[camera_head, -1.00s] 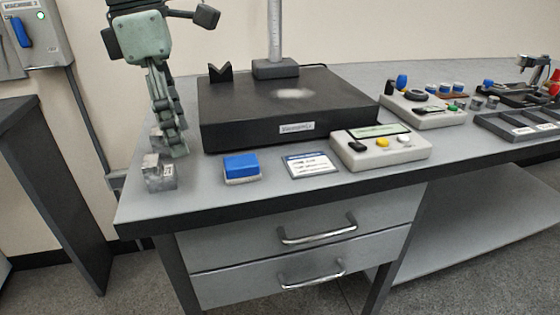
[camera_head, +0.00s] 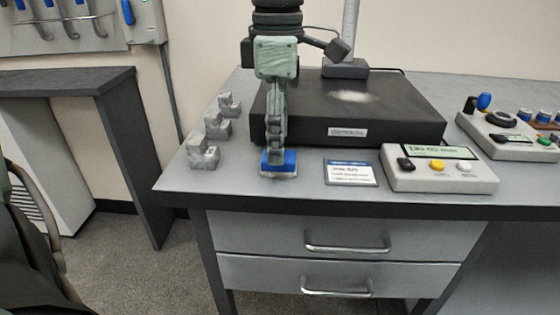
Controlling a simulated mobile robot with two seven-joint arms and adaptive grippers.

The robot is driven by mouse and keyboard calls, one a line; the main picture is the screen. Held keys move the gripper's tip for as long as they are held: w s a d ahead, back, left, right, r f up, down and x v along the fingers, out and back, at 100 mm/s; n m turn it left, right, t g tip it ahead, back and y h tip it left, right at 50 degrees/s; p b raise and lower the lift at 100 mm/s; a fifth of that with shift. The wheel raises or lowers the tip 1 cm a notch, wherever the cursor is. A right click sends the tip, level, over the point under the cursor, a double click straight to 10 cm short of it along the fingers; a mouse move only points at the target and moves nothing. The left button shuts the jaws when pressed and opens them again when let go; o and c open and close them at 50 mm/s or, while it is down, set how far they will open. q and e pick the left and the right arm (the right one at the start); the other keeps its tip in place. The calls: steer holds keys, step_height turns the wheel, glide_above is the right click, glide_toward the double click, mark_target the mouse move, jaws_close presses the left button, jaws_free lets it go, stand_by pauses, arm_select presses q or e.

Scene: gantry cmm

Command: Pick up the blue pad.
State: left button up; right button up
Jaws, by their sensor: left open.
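The blue pad (camera_head: 289,163) lies on the grey bench top near its front edge, on a pale base, in front of the black granite block. My left gripper (camera_head: 276,152) points down at the pad and covers part of its upper middle. It is open. The picture does not show clearly whether its fingertips touch the pad. My right gripper is not in the head view.
The black granite block (camera_head: 400,128) stands close behind the pad. Grey metal blocks (camera_head: 204,155) stand to the left. A label card (camera_head: 350,173) and a control box (camera_head: 438,178) lie to the right. The bench front edge (camera_head: 330,203) is close.

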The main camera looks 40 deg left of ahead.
arm_select(q)
step_height(320, 180, down, 3)
steer(key=shift+w+f, duration=0.1)
steer(key=shift+f, duration=0.05)
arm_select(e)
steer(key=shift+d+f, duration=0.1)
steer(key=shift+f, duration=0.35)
arm_select(q)
steer(key=shift+c, duration=0.3)
steer(key=c, duration=1.3)
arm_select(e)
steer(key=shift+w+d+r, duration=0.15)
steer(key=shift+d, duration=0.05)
arm_select(q)
steer(key=shift+o, duration=0.2)
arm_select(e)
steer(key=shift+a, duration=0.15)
